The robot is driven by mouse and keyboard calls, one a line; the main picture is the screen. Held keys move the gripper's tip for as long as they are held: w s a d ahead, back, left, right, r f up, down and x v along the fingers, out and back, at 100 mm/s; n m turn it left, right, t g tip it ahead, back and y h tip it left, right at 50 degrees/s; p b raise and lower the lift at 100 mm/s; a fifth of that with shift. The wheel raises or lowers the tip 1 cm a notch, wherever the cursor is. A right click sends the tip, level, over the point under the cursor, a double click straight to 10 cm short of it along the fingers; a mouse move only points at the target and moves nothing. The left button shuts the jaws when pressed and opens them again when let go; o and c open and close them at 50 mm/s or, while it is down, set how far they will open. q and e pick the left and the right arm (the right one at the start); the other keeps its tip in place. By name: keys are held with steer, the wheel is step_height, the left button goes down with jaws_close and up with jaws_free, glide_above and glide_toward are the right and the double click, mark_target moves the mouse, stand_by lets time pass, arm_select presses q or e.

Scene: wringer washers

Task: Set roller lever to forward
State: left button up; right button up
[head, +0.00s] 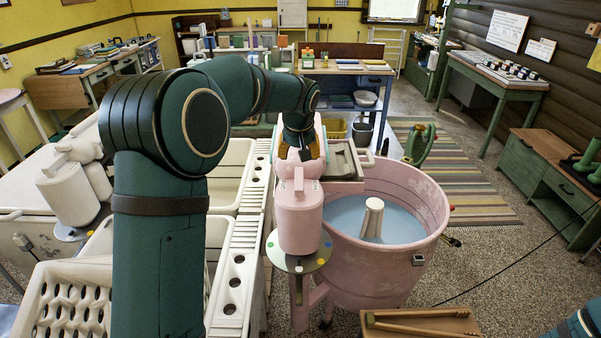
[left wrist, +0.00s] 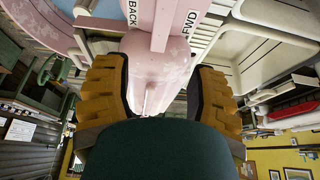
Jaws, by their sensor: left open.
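The pink wringer washer has a round tub (head: 400,260) and a pink wringer post housing (head: 298,220) beside it. In the left wrist view a narrow pink bar, apparently the roller lever (left wrist: 163,30), stands between a BACK label (left wrist: 132,12) and an FWD label (left wrist: 190,20). It meets neither label clearly. My left gripper (left wrist: 155,95) is open, its yellow-padded fingers spread on either side of a rounded pink part (left wrist: 155,65), with gaps visible on both sides. In the head view the wringer top and my wrist overlap, so the fingers are hard to make out. My right gripper is out of view.
White laundry tubs (head: 235,175) stand just left of the pink washer, and a white washer (head: 70,195) is farther left. A wooden stool (head: 430,320) with tongs (head: 410,315) is at the front right. A striped rug (head: 465,185) lies behind the tub.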

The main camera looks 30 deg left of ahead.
mark_target(299, 175)
arm_select(q)
steer(key=x, duration=1.1)
steer(key=shift+f, duration=0.2)
jaws_close()
